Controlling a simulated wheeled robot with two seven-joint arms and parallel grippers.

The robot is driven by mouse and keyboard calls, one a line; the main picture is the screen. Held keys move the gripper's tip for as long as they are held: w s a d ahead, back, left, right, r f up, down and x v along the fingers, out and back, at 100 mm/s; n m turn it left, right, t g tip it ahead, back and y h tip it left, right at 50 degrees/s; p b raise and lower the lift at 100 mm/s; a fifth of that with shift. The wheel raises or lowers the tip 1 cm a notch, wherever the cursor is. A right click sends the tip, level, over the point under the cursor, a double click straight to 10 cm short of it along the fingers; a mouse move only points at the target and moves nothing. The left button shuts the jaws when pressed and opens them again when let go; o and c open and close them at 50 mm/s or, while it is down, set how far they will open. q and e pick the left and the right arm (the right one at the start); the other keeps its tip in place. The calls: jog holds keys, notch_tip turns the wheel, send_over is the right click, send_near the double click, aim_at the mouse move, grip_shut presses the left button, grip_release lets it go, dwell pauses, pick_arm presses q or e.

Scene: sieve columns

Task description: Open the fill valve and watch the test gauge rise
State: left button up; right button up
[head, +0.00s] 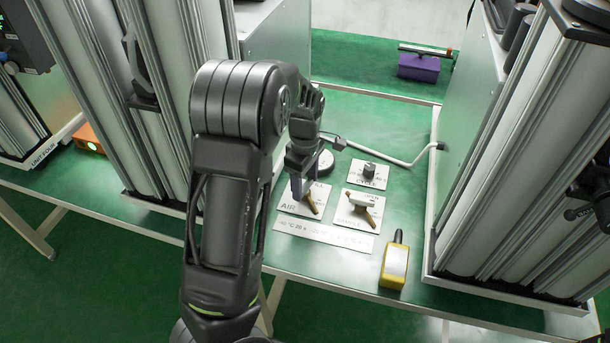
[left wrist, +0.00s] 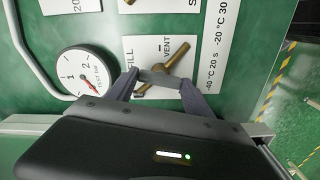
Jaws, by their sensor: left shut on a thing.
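The fill valve is a brass lever on a white plate (left wrist: 150,50) marked FILL and VENT in the left wrist view. Its lever (left wrist: 176,56) lies diagonally across the plate. My left gripper (left wrist: 160,87) is shut on the lever, with a finger on either side. In the head view my left gripper (head: 299,180) reaches down onto this valve (head: 313,204), partly hiding it. The round white test gauge (left wrist: 84,71) stands beside the plate; its needle is too small to read surely. In the head view the gauge (head: 326,162) is partly hidden behind my wrist.
A second valve (head: 363,209) and a knob plate (head: 369,173) sit right of the fill valve. A label strip (head: 325,234) lies in front. A yellow device (head: 395,263) stands at the table's front edge. Tall sieve columns (head: 535,150) flank both sides; a purple block (head: 419,67) is behind.

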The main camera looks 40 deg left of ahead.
aim_at(305, 186)
pick_arm(q)
jog(key=shift+n+p, duration=0.8)
jog(key=shift+n, duration=0.6)
jog(key=o, duration=1.4)
jog(key=shift+c, duration=0.2)
notch_tip(305, 186, up, 8)
jog(key=shift+f, duration=0.1)
jog(key=shift+f, duration=0.1)
